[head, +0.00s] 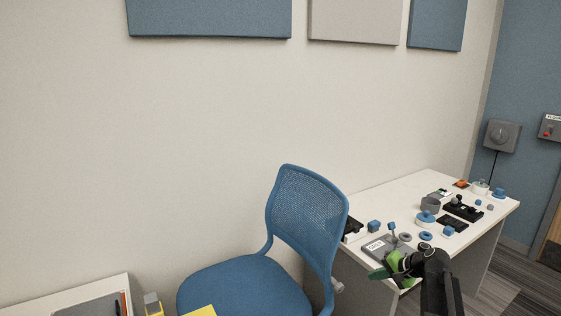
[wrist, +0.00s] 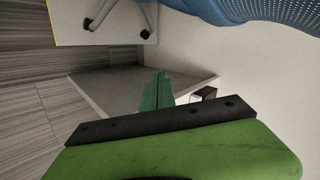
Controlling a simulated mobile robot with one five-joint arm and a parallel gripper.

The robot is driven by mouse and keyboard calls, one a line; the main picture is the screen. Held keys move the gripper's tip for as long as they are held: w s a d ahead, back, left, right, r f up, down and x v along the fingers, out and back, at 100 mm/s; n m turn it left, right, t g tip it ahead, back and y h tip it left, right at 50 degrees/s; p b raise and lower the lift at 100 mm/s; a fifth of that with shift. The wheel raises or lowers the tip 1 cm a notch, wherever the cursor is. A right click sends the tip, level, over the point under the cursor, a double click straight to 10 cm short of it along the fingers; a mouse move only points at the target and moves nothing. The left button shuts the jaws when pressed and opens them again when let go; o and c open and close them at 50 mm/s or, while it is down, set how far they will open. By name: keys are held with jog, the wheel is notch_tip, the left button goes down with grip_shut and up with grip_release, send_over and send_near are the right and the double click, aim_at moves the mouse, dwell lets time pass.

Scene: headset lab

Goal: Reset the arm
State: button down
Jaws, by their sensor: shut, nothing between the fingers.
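My gripper (head: 381,272) shows at the lower right of the head view, at the end of my dark arm. Its green fingers are shut with nothing between them. They point left, in front of the near edge of the white desk (head: 398,192). In the wrist view my gripper (wrist: 160,78) shows its green fingers together, pointing up the picture, past a black bar and a broad green part.
A blue mesh chair (head: 306,215) stands left of the desk. The desk holds several small blue, grey and black items. A second white surface (head: 75,294) is at lower left. Striped floor (wrist: 25,90) shows in the wrist view.

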jog(key=s+a+f+n+g+h+p, duration=0.3)
jog(key=s+a+n+g+h, duration=0.3)
jog(key=s+a, duration=0.9)
jog(key=s+n+g, duration=0.1)
jog(key=s+n, duration=0.1)
jog(key=s, duration=0.2)
jog(key=shift+a+f, duration=0.2)
